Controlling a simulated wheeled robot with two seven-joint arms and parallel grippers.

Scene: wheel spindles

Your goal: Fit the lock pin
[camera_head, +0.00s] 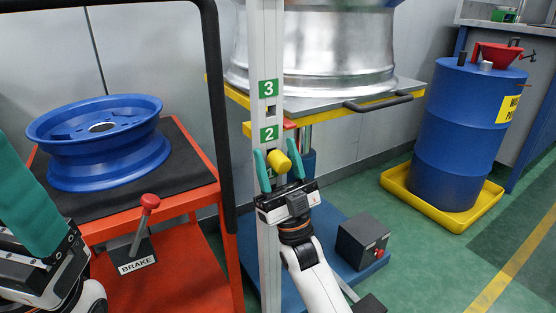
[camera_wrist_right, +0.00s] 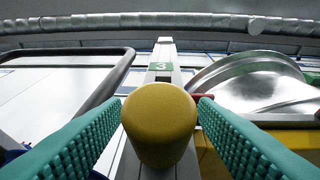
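The lock pin shows as a yellow knob (camera_head: 294,158) in front of the upright post (camera_head: 266,60), below its green 2 label. In the right wrist view the knob (camera_wrist_right: 160,125) fills the gap between the teal fingers, which meet it on both sides. My right gripper (camera_head: 274,162) appears shut on it, close to the post. The pin's shank is hidden, and I cannot tell whether it is in a hole. My left gripper (camera_head: 30,205) is at the lower left with teal fingers, partly cut off; its opening is unclear.
A blue wheel rim (camera_head: 105,150) lies on a red cart (camera_head: 180,200) with a black handle frame (camera_head: 215,90) and brake lever (camera_head: 145,215). A silver wheel (camera_head: 320,50) rests on the lift table (camera_head: 330,103). A blue drum (camera_head: 460,130) stands in a yellow tray (camera_head: 440,215) at right.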

